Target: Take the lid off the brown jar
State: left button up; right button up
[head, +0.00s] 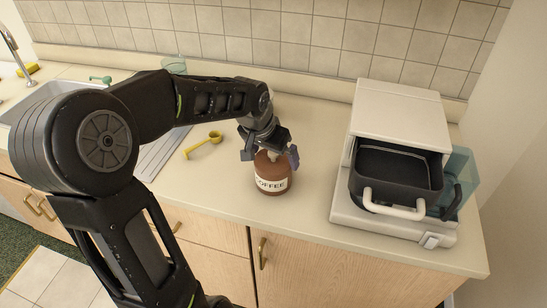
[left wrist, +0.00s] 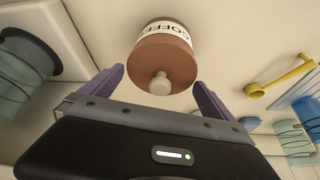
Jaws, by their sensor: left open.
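The brown jar (head: 271,182) stands upright on the counter in the head view, with a white COFFEE label. In the left wrist view the brown jar (left wrist: 165,43) shows its lid (left wrist: 168,68) with a pale round knob (left wrist: 159,84) towards the gripper. My left gripper (head: 270,157) is over the top of the jar in the head view and partly hides the lid. In the left wrist view my left gripper (left wrist: 158,82) is open, with its two purple fingers on either side of the knob and clear of it. My right gripper is out of view.
A white coffee machine (head: 398,108) with an open black drawer (head: 395,170) stands right of the jar. A yellow scoop (head: 203,144) lies left of it. A sink (head: 40,98) and a glass (head: 174,65) are farther left. The counter in front of the jar is narrow.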

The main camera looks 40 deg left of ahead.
pick_arm(q)
jog(key=shift+c, duration=0.6)
jog(key=c, duration=0.9)
